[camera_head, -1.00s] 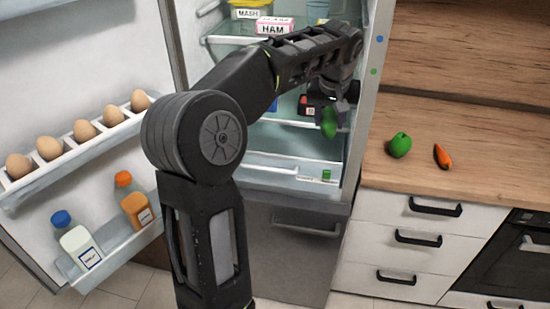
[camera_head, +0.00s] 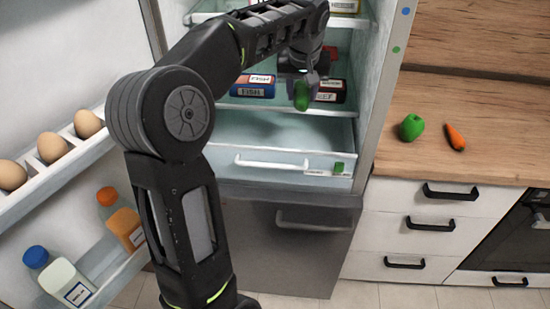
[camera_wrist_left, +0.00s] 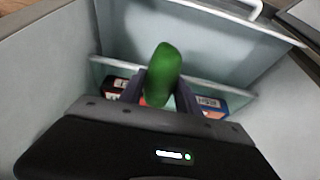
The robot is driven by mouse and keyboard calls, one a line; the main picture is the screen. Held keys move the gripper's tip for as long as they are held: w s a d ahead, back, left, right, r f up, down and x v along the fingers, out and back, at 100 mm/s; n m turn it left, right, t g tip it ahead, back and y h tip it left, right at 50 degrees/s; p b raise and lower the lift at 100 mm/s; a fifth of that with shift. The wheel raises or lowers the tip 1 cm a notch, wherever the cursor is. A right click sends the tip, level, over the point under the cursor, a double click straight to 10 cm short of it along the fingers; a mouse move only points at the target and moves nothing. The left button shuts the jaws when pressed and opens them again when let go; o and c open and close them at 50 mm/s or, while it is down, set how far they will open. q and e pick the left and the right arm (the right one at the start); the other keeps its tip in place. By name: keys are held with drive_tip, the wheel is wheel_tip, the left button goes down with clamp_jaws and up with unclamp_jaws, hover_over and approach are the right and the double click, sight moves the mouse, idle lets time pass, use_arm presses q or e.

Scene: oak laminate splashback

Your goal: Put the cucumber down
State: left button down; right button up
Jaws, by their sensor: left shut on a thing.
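The green cucumber (camera_head: 302,96) is held in my left gripper (camera_head: 303,84) inside the open fridge. The gripper is shut on it, in front of the shelf with the labelled packs. In the left wrist view the cucumber (camera_wrist_left: 163,72) stands up between the two fingers (camera_wrist_left: 158,90), with its lower end hidden behind the gripper body. Below it in the head view is the fridge drawer (camera_head: 270,162), with a white handle and a green tag. My right gripper is not in view.
Fish packs (camera_head: 252,88) and a dark pack (camera_head: 330,92) lie on the shelf near the gripper. The open fridge door (camera_head: 60,60) holds eggs and bottles at left. A green pepper (camera_head: 411,127) and a carrot (camera_head: 455,137) lie on the wooden counter (camera_head: 490,150), which has free room.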

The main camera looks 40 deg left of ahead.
use_arm(q)
wheel_tip(320, 180, down, 7)
drive_tip(key=b, duration=0.5)
drive_tip(key=shift+a+b, duration=0.35)
wheel_tip(320, 180, down, 14)
drive_tip(key=shift+r, duration=0.1)
